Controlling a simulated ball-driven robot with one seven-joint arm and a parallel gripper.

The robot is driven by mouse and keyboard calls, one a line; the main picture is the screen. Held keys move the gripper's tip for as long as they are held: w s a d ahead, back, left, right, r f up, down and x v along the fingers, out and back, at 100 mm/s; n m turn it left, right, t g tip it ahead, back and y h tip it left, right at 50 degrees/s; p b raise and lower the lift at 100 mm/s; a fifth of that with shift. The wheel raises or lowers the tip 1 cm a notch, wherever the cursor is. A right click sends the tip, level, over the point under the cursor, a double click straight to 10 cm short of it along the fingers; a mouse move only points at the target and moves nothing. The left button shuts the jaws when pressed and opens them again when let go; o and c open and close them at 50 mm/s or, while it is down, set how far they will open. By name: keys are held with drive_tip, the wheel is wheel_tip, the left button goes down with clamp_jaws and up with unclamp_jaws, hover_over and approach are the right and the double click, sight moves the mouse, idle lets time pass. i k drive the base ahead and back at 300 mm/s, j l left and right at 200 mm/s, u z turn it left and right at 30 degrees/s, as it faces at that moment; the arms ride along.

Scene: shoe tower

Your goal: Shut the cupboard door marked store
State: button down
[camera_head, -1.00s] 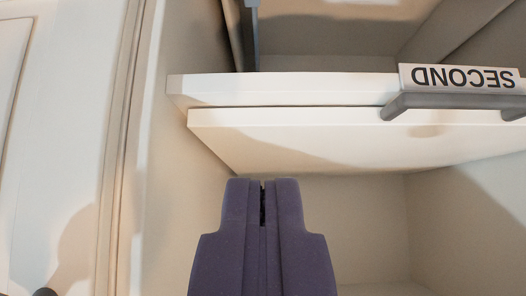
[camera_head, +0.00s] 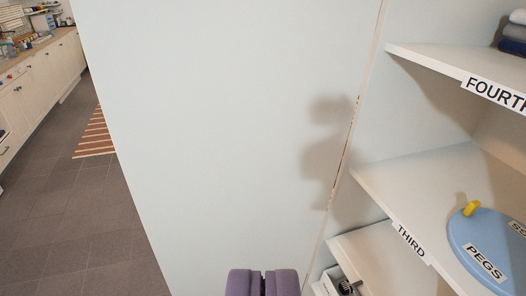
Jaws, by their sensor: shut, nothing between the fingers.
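A large pale panel (camera_head: 215,110), which looks like an open cupboard door seen on its plain face, fills the middle of the view. It meets the cupboard's side wall (camera_head: 430,110) along a narrow gap at right. No "store" mark shows, so I cannot tell whether this is that door. My gripper (camera_head: 264,273) is at the bottom centre, shut and empty, in front of the panel's lower part. I cannot tell whether it touches the panel. The shadow on the panel lies near the gap.
The open cupboard at right has shelves marked third (camera_head: 411,241) and fourth (camera_head: 495,92). A blue round lid marked pegs (camera_head: 470,240) lies on the third. Folded cloths (camera_head: 513,37) sit top right. Open tiled floor (camera_head: 65,215), a striped rug (camera_head: 95,137) and a counter (camera_head: 40,75) are left.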

sight(228, 123)
drive_tip(key=u, duration=1.35)
drive_tip(key=i+u, duration=0.25)
drive_tip(key=i, duration=1.8)
drive_tip(key=i+z, duration=0.1)
drive_tip(key=i, duration=0.5)
drive_tip(key=i+j+z, duration=0.1)
drive_tip(key=i, duration=0.45)
drive_tip(key=i+j+z, duration=0.1)
drive_tip(key=i+j, duration=0.15)
drive_tip(key=i, duration=0.3)
drive_tip(key=i+j+z, duration=0.1)
drive_tip(key=i, duration=0.5)
drive_tip(key=j+z, duration=0.1)
drive_tip(key=z, duration=4)
drive_tip(key=i+j+u, duration=0.1)
drive_tip(key=i+u, duration=0.35)
drive_tip(key=k+j, duration=0.05)
drive_tip(key=k, duration=0.05)
